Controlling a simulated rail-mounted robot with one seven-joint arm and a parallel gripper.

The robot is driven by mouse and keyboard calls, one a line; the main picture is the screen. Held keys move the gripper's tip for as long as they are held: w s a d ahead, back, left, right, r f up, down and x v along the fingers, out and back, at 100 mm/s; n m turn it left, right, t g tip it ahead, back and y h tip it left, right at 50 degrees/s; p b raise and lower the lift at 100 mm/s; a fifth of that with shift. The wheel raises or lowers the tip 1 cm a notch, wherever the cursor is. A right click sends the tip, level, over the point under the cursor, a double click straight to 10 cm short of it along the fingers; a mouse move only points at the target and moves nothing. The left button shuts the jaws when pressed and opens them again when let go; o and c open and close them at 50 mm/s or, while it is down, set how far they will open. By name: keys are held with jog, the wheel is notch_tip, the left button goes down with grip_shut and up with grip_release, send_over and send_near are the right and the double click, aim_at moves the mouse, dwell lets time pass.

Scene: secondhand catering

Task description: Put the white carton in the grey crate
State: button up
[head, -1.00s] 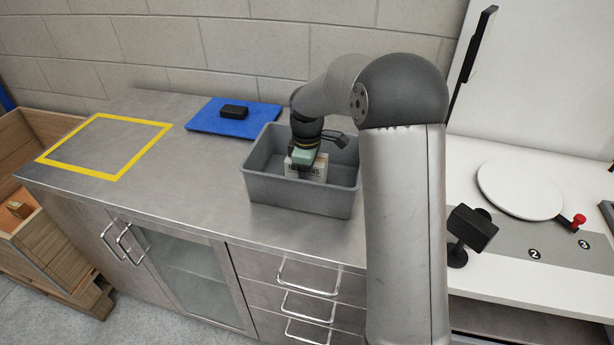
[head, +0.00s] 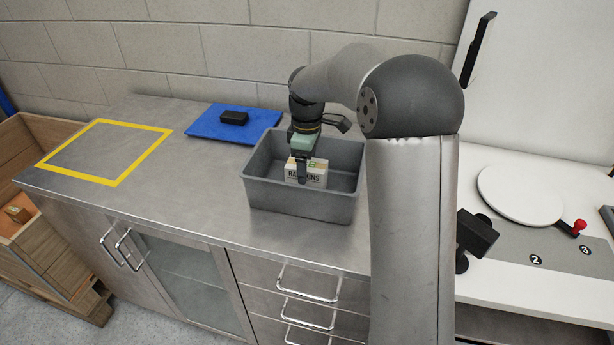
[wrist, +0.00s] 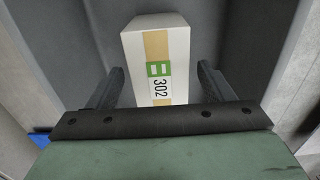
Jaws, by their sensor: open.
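The white carton (head: 312,177) stands inside the grey crate (head: 300,200) on the steel counter, with printed lettering on its front. My gripper (head: 302,176) is over the crate, at the carton. In the wrist view my gripper (wrist: 160,88) is open, with one finger on each side of the carton and a visible gap at each side. The carton's underside is hidden. The grey crate (wrist: 240,40) surrounds it in the wrist view.
A yellow-outlined square (head: 105,152) at the counter's left is empty. A white bench with a round white disc (head: 519,194) is at the right. A wooden crate (head: 50,240) stands at far left.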

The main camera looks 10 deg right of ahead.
notch_tip(320, 180, up, 6)
jog(key=shift+r, duration=0.25)
jog(key=s+f+m, duration=0.2)
jog(key=s+m, duration=0.2)
jog(key=s, duration=0.6)
jog(key=s+f+m, duration=0.2)
jog(key=s+m, duration=0.2)
jog(key=s, duration=0.7)
jog(key=s+a+f+m, duration=0.1)
jog(key=s+m, duration=0.3)
jog(key=s, duration=0.7)
jog(key=shift+f, duration=0.9)
jog(key=shift+a, duration=0.1)
